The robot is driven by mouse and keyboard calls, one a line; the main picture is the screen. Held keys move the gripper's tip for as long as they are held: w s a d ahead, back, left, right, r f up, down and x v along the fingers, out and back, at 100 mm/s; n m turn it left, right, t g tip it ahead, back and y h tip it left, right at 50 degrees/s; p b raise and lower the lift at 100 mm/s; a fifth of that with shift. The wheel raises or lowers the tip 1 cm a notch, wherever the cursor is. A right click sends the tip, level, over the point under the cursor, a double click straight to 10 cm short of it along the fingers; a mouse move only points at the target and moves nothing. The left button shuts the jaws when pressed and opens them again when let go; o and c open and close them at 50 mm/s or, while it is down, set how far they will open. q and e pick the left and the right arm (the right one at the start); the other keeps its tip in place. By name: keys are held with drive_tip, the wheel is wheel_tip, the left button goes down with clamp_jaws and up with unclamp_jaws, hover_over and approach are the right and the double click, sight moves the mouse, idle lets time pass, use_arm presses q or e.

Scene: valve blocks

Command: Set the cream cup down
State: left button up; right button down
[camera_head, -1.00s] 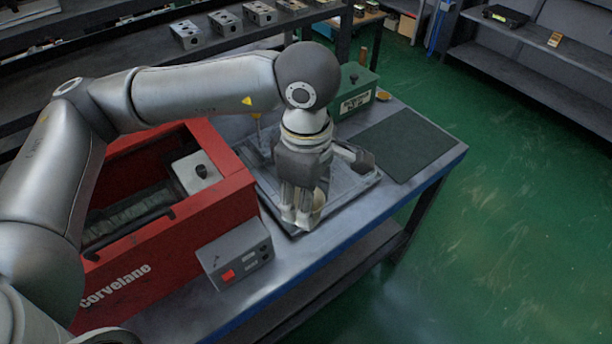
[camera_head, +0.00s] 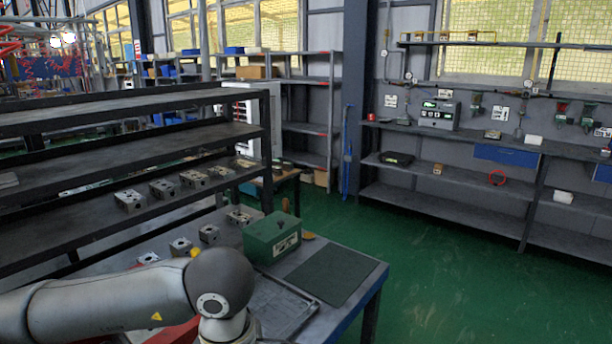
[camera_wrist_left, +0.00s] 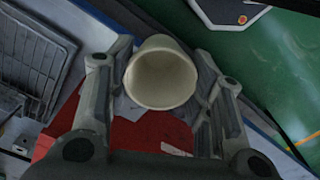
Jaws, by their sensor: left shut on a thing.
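The cream cup (camera_wrist_left: 160,78) is in the middle of the left wrist view, with its round open mouth toward the camera and its inside empty. My left gripper (camera_wrist_left: 163,60) is shut on it, one finger on either side. Whether the cup touches a surface below cannot be told. In the head view only part of my left arm shows at the bottom, and the gripper and cup are out of frame. My right gripper is in neither view.
A grey tray (camera_head: 285,306) lies on the table, also in the left wrist view (camera_wrist_left: 42,50). A dark mat (camera_head: 326,273) lies bare near the table's right edge. A green box (camera_head: 272,240) stands behind. A red machine (camera_wrist_left: 135,138) is near the cup.

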use_arm(q)
drive_tip(key=shift+s+a+r+m, duration=0.1)
drive_tip(key=shift+s+m, duration=0.05)
drive_tip(key=shift+s, duration=0.35)
drive_tip(key=shift+s+a+r+m, duration=0.1)
drive_tip(key=shift+s+m, duration=0.05)
drive_tip(key=shift+s, duration=0.35)
drive_tip(key=shift+w+a, duration=0.15)
drive_tip(key=shift+w+a+f+m, duration=0.2)
drive_tip(key=shift+w+m, duration=0.15)
drive_tip(key=shift+w, duration=0.1)
drive_tip(key=shift+w+a+f+m, duration=0.15)
drive_tip(key=shift+w+f+m, duration=0.05)
drive_tip(key=shift+w+m, duration=0.2)
drive_tip(key=shift+w+a+m, duration=0.1)
drive_tip(key=shift+a+m, duration=0.1)
drive_tip(key=shift+m, duration=0.15)
drive_tip(key=shift+a+m, duration=0.25)
drive_tip(key=shift+m, duration=0.05)
drive_tip(key=w+a+f+m, duration=0.1)
drive_tip(key=a+m, duration=0.7)
drive_tip(key=m, duration=0.4)
drive_tip(key=s+f, duration=0.3)
drive_tip(key=f, duration=0.2)
drive_tip(key=shift+s+d+f, duration=0.15)
drive_tip(key=shift+s+d, duration=0.05)
drive_tip(key=shift+s, duration=0.05)
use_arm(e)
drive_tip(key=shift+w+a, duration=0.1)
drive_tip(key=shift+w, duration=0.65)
